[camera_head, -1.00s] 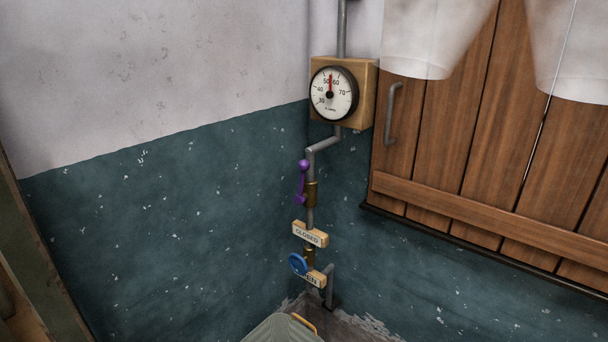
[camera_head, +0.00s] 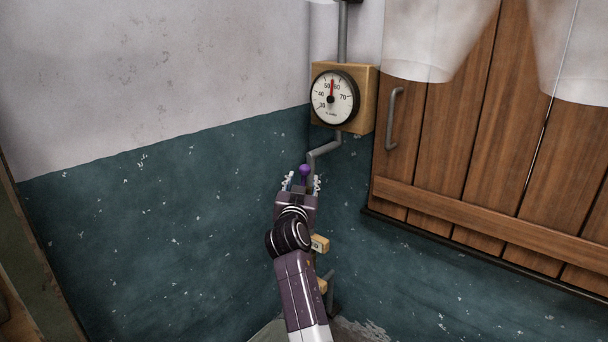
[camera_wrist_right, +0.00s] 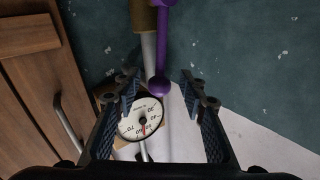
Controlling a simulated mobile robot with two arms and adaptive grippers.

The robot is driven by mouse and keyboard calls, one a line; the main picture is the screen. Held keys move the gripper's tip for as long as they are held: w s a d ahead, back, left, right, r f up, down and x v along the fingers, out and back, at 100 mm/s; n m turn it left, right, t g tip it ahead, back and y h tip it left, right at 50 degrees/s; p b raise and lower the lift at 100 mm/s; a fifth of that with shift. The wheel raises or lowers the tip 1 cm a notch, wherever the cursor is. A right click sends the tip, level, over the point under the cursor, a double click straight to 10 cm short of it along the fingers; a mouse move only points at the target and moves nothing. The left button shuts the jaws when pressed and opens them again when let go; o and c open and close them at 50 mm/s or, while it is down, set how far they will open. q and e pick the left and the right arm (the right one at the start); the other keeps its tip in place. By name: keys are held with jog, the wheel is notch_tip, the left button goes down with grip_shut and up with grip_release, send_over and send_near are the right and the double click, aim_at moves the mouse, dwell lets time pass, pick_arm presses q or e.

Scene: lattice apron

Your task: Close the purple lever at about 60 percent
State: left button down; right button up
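The purple lever shows its round end knob (camera_head: 304,170) in the head view, at the tips of my right gripper (camera_head: 302,183). The rest of the lever is hidden behind the gripper. In the right wrist view the lever (camera_wrist_right: 163,40) runs down from the top edge, and its knob lies between the two spread fingers (camera_wrist_right: 160,95), with room on both sides. I cannot tell its depth between them. My right gripper is open and empty. The round gauge (camera_head: 334,97) has a red needle pointing nearly straight up, between 50 and 60. My left gripper is not in view.
A grey pipe (camera_head: 325,148) runs down the corner below the gauge. A wooden shutter with a metal handle (camera_head: 392,118) is close on the right. The teal wall at left is clear.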

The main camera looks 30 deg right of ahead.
aim_at(304, 177)
jog(key=shift+p+x, duration=0.3)
jog(key=shift+x, duration=1.65)
grip_shut()
